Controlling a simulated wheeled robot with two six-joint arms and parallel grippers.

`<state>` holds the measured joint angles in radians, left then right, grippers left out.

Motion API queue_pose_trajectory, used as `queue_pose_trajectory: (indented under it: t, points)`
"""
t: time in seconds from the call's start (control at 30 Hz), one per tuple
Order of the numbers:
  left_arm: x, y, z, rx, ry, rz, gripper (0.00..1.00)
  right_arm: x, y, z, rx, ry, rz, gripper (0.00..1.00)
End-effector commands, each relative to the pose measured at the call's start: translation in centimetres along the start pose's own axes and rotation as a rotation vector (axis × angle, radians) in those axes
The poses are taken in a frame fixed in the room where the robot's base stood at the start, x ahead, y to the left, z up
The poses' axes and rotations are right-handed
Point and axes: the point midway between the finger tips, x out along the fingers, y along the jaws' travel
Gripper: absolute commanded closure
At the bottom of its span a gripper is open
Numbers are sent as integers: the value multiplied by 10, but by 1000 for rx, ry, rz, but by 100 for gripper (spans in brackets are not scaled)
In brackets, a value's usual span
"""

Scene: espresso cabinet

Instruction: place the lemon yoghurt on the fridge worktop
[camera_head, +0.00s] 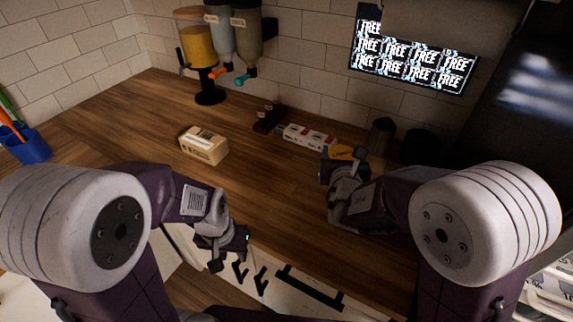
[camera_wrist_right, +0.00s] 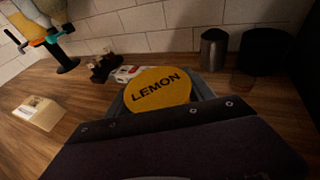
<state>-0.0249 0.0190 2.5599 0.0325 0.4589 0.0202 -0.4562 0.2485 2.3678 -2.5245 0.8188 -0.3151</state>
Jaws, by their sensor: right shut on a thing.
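The lemon yoghurt (camera_wrist_right: 160,88) shows its round yellow lid marked LEMON in the right wrist view, between the fingers of my right gripper. In the head view only a bit of the yellow lid (camera_head: 341,152) shows, the rest hidden by my right gripper (camera_head: 343,163), which is shut on it. It is over the back part of the wooden worktop (camera_head: 270,190); I cannot tell whether its base touches the wood. My left gripper (camera_head: 222,255) is low at the worktop's front edge, away from the yoghurt and apparently empty; its finger opening is unclear.
A cream box (camera_head: 204,146) stands left of centre on the worktop. A red and white carton (camera_head: 308,137) and a dark rack (camera_head: 269,119) lie near the wall. A dark metal cup (camera_head: 381,136) stands behind my right gripper. Dispensers (camera_head: 205,60) stand at the back; a blue cup (camera_head: 25,146) is far left.

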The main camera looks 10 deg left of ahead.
Motion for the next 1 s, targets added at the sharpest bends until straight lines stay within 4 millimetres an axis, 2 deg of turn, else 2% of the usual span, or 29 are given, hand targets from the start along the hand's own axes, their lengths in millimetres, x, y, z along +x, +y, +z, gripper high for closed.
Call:
queue_pose_trajectory:
  t: [0.17, 0.4, 0.6, 0.8, 1.0]
  points:
    - [-2, 0, 0, 0, 0, 0, 64, 4, 9, -2, -3, 2, 7, 86]
    - [-13, 0, -1, 0, 0, 0, 64, 34, 69, -32, -4, 4, 8, 86]
    - [-18, 0, -2, 0, 0, 0, 64, 53, 105, -50, 0, 1, 4, 86]
    - [-18, 0, -2, 0, 0, 0, 64, 58, 112, -56, 0, 0, 2, 86]
    - [-20, 0, -2, 0, 0, 0, 64, 67, 111, -88, -2, 4, 1, 86]
